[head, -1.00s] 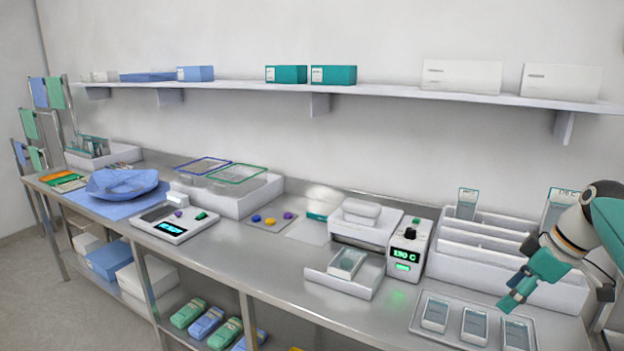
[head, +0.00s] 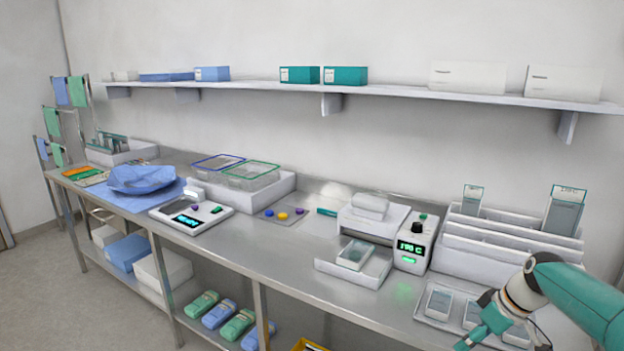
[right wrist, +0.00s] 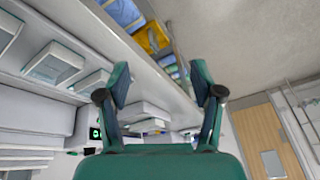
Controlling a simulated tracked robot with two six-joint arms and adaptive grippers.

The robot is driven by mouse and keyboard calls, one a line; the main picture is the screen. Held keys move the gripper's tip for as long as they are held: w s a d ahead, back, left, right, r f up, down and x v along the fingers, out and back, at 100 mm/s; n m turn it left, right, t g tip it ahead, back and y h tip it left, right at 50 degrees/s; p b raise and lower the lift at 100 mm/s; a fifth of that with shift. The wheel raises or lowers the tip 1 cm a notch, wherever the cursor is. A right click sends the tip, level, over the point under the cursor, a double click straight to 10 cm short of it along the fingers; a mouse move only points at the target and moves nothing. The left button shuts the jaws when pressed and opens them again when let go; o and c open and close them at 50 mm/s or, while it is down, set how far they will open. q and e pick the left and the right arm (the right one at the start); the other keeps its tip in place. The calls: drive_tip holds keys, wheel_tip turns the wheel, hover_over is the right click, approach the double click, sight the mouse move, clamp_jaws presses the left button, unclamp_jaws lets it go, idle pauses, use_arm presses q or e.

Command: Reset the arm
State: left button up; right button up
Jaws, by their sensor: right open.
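My right arm comes in from the right in the head view. Its gripper (head: 468,342) is low, at the front edge of the bench, beside the tray of pouches. In the right wrist view the right gripper (right wrist: 160,80) has its two teal fingers spread apart with nothing between them. My left gripper is not in view.
The steel bench (head: 262,243) carries a metal tray (head: 418,312) of pouches, a sealer (head: 411,245) reading 190 C, an open drawer (head: 375,272) holding a pouch, a white rack (head: 480,255) and a scale (head: 190,215). A shelf (head: 400,90) runs above. Floor at left is clear.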

drive_tip(key=s+a+f+m, duration=0.1)
drive_tip(key=s+a+f, duration=0.25)
drive_tip(key=f, duration=0.45)
drive_tip(key=s+a+f+m+g, duration=0.1)
drive_tip(key=s+a+f+m, duration=0.1)
drive_tip(key=a+f, duration=0.4)
drive_tip(key=s+a+f+m, duration=0.1)
drive_tip(key=s+a+f, duration=0.25)
drive_tip(key=f, duration=0.55)
drive_tip(key=s+a+f+m, duration=0.2)
drive_tip(key=s+a+f, duration=0.1)
drive_tip(key=s, duration=0.7)
drive_tip(key=s+a+f+m+g, duration=0.1)
drive_tip(key=s+a+f, duration=0.3)
drive_tip(key=s, duration=0.5)
drive_tip(key=shift+s+a+f+m+y, duration=0.15)
drive_tip(key=shift+s+a+m+y, duration=0.25)
drive_tip(key=shift+a+m, duration=0.5)
drive_tip(key=shift+a, duration=0.15)
